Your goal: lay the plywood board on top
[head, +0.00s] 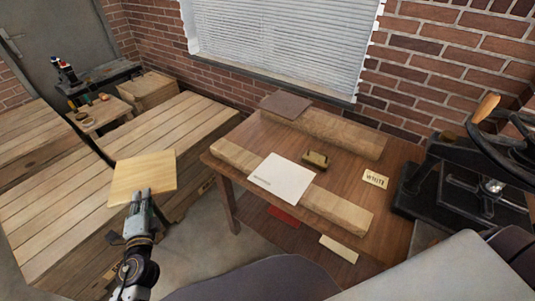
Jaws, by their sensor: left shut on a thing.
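The light plywood board (145,174) is in my left gripper (141,192), which is shut on its near edge. The board is held out to the left of the wooden table (405,160), in front of the plank-topped chests as seen from here. A white sheet or panel (283,177) with small print along one edge lies across the near wooden beam (338,207) on the table. A dark brown board (286,104) lies on the far beam (340,134). My right gripper is not in view.
A small brass-coloured object (315,160) sits between the beams, and a "WHITE" card (375,179) lies at the right. A black hand press (465,180) stands at the right. Plank-topped chests (60,205) fill the left. Red and cream items lie below the tabletop.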

